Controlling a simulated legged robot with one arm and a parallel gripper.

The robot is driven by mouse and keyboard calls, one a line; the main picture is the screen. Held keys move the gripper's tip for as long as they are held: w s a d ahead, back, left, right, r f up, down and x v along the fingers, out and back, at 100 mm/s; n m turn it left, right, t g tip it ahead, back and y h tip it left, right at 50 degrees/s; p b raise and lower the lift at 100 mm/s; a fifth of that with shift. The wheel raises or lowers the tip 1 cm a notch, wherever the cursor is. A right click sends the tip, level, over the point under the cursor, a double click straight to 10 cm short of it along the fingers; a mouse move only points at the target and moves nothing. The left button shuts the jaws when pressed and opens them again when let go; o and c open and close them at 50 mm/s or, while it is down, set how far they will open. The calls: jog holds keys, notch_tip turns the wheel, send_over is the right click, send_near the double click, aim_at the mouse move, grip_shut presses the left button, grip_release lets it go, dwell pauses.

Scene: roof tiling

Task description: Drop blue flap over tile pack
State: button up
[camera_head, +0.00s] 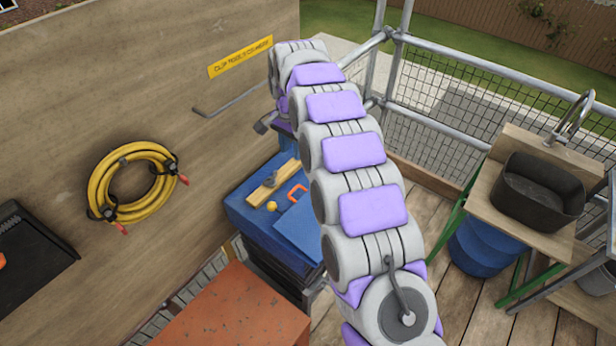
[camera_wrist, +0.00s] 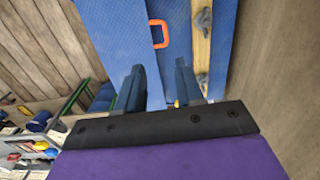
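A blue tarp cover (camera_head: 243,212) lies on a dark stack (camera_head: 282,272) beside the wooden wall. Its blue flap (camera_head: 303,232) lies toward the near right side, with an orange loop (camera_head: 297,192) at its edge. I cannot tell how the flap is folded. In the wrist view the flap (camera_wrist: 118,32) and orange loop (camera_wrist: 158,34) show ahead of my gripper. My gripper (camera_wrist: 162,84) is open, its two dark blue fingers apart with nothing between them. The loop is beyond the fingertips, apart from them. In the head view my arm mostly hides the gripper.
A wooden batten (camera_head: 272,183) lies on the cover, next to a yellow ball (camera_head: 271,206). A wall hook (camera_head: 228,102) juts out near my wrist. A rust-red surface (camera_head: 238,312) is in front. A sink bench (camera_head: 485,195) and railing (camera_head: 450,127) stand right.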

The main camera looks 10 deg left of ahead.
aim_at(294, 189)
jog(key=f, duration=0.5)
jog(key=w+f, duration=0.1)
jog(key=f, duration=1.1)
jog(key=shift+w+a+f+b, duration=0.2)
jog(key=shift+w+f+b, duration=0.05)
jog(key=shift+w+b, duration=0.1)
jog(key=shift+a+f, duration=0.15)
jog(key=shift+f, duration=0.3)
grip_shut()
jog(key=shift+r, duration=0.1)
dwell(0.3)
